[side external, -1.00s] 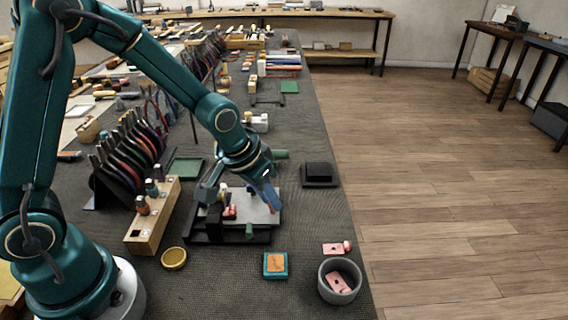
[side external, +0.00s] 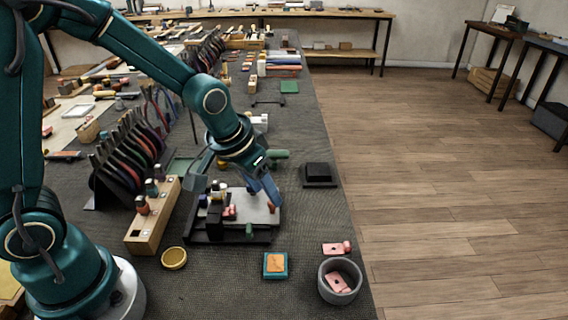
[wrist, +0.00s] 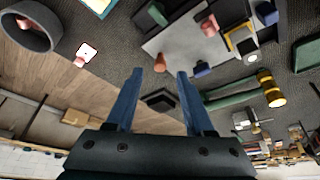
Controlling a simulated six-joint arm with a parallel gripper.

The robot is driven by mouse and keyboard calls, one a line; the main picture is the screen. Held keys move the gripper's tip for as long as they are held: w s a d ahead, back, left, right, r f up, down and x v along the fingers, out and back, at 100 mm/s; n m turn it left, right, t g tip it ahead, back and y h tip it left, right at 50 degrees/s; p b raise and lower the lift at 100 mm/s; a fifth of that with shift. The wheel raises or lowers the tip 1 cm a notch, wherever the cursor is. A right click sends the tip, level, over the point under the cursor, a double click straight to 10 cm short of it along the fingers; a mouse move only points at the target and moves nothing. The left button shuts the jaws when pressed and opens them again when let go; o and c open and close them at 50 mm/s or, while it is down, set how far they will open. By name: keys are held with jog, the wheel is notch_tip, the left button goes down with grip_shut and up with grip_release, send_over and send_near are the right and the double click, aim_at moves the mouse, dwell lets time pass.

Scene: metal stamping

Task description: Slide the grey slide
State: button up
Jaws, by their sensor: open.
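The grey slide, a flat light grey plate (side external: 262,211), lies on a black base (side external: 205,236) in the middle of the mat. A small pink piece (side external: 229,212) and a green knob (side external: 249,231) are at its front part. In the wrist view the grey plate (wrist: 182,44) shows beyond the fingertips, with a brown knob (wrist: 160,62) and a blue knob (wrist: 202,69) at its edge. My gripper (side external: 266,192) is tilted over the plate's right side; its blue fingers stand apart and empty in the wrist view (wrist: 159,74). I cannot tell whether they touch anything.
A wooden block with stamps (side external: 140,235) stands left, before a rack of pliers (side external: 112,182). A yellow dish (side external: 174,258), teal pad (side external: 275,272) and grey bowl (side external: 325,288) are in front. A black box (side external: 319,175) lies right.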

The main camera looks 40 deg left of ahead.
jog(key=shift+v, duration=0.95)
jog(key=s+r+t, duration=0.3)
jog(key=r, duration=0.5)
jog(key=s+g, duration=0.1)
jog(key=s, duration=1)
jog(key=shift+s+a+f+g, duration=0.25)
jog(key=shift+a+f+g, duration=0.05)
jog(key=shift+a+g, duration=0.15)
